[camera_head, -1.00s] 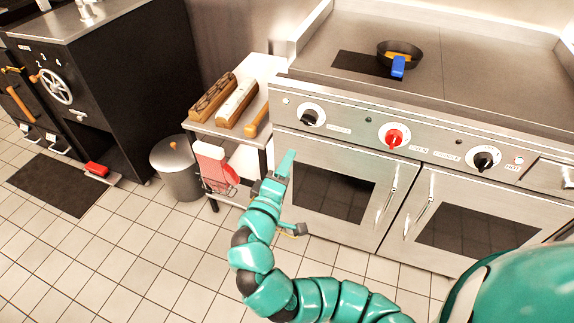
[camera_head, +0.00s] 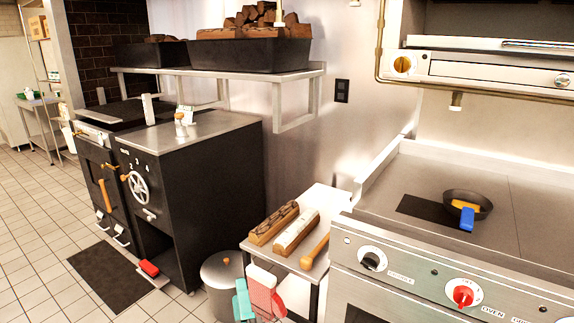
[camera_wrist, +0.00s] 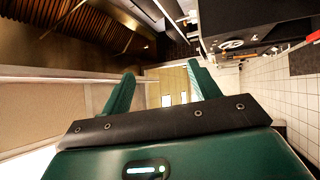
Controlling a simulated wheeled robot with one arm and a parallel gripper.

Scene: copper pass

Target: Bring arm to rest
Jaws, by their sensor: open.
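My gripper (camera_wrist: 160,98) shows in the wrist view with its two green fingers spread apart and nothing between them. In the head view only the teal tip of my gripper (camera_head: 242,300) shows at the bottom edge, in front of the small side table and the mitts; the rest of my arm is out of that view. The wrist view looks along the kitchen, with tiled floor at the right and a dark hood at the upper left.
The side table (camera_head: 323,262) holds two logs and a wooden roller-like piece. The range (camera_head: 420,258) at right carries a skillet (camera_head: 478,199) with a blue handle. A black oven (camera_head: 205,180) stands left. Floor at left is open.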

